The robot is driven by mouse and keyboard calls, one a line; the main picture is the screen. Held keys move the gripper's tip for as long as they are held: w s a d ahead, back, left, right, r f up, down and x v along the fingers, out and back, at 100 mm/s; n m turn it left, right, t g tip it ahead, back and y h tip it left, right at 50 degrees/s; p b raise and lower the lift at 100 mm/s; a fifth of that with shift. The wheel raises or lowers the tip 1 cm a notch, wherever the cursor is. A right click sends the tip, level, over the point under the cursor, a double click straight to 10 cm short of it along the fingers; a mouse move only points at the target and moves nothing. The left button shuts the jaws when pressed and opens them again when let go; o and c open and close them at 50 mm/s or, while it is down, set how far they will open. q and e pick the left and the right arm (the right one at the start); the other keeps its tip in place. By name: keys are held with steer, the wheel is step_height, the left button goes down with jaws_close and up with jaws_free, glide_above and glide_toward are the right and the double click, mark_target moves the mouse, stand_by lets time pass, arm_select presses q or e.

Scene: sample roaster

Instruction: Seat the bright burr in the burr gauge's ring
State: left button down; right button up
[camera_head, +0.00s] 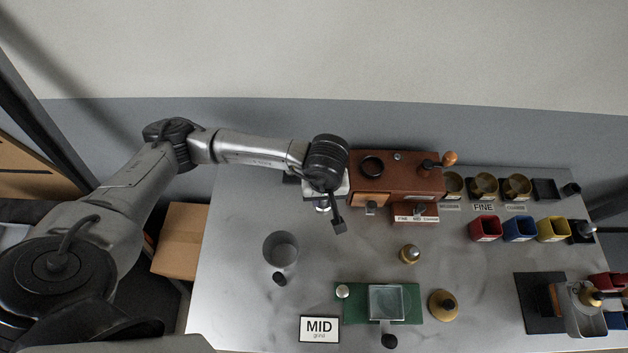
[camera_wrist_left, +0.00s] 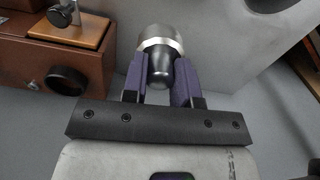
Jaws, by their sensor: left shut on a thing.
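My left gripper (camera_head: 333,214) hangs over the table, just left of the wooden grinder box. In the left wrist view its purple-lined fingers (camera_wrist_left: 162,88) are shut on a small piece with a bright silver band and a dark rounded end, which I take for the bright burr (camera_wrist_left: 160,42). A bit of its silver shows beside the fingers in the head view (camera_head: 322,207). A dark ring (camera_head: 372,166) sits on top of the wooden box (camera_head: 400,178). I cannot tell for sure which piece is the burr gauge. My right gripper is not in view.
A crank (camera_head: 440,160) tops the box, and a small step labelled FINE MID COARSE (camera_head: 416,214) juts from its front. A grey canister (camera_head: 280,250), a brass weight-like piece (camera_head: 409,254) and a green mat (camera_head: 352,308) stand nearer. Coloured cups (camera_head: 519,228) stand right.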

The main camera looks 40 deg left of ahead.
arm_select(q)
steer(key=s+f+n+b, duration=0.2)
steer(key=s+f+n, duration=0.1)
steer(key=f, duration=0.4)
steer(key=w+a, duration=0.3)
steer(key=w, duration=0.1)
steer(key=w+a, duration=0.3)
steer(key=a, duration=0.1)
steer(key=w+a, duration=0.3)
steer(key=w, duration=0.1)
steer(key=shift+w+a+f, duration=0.15)
steer(key=shift+w+f, duration=0.1)
steer(key=shift+w, duration=0.05)
steer(key=shift+w+a, duration=0.5)
steer(key=shift+w, duration=0.1)
steer(key=shift+w+a+f, duration=0.15)
steer(key=shift+f, duration=1.65)
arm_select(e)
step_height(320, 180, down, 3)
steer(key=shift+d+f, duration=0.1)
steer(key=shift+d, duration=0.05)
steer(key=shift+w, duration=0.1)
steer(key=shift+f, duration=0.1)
